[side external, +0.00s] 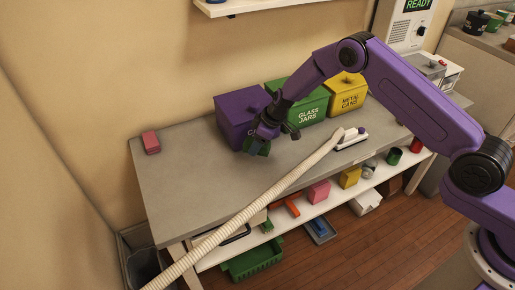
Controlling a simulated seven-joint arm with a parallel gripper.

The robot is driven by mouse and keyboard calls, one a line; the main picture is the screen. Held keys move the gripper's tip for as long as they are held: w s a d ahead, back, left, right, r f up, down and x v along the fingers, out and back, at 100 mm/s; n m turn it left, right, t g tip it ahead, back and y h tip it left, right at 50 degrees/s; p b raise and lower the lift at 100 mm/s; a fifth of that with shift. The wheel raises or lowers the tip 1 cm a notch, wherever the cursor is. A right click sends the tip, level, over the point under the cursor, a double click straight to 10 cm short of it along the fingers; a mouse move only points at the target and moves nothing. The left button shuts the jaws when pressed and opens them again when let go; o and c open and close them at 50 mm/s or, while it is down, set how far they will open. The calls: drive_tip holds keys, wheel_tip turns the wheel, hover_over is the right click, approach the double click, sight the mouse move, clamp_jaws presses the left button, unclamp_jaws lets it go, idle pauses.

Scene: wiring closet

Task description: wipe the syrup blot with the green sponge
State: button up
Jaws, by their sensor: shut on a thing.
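My gripper (262,139) is at the end of my purple arm, in front of the purple bin, low over the grey worktop (190,187). It is shut on the green sponge (264,149), which shows as a small dark green block, partly covered by the fingers. I cannot tell whether the sponge touches the worktop. I cannot make out the syrup blot; it may be hidden.
A purple bin (232,110), a green glass jars bin (309,103) and a yellow metal cans bin (349,93) stand along the back. A ribbed hose (247,213) crosses the worktop's front. A pink block (151,142) lies at left. The left worktop is clear.

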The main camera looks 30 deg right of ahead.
drive_tip(key=shift+r, duration=1.5)
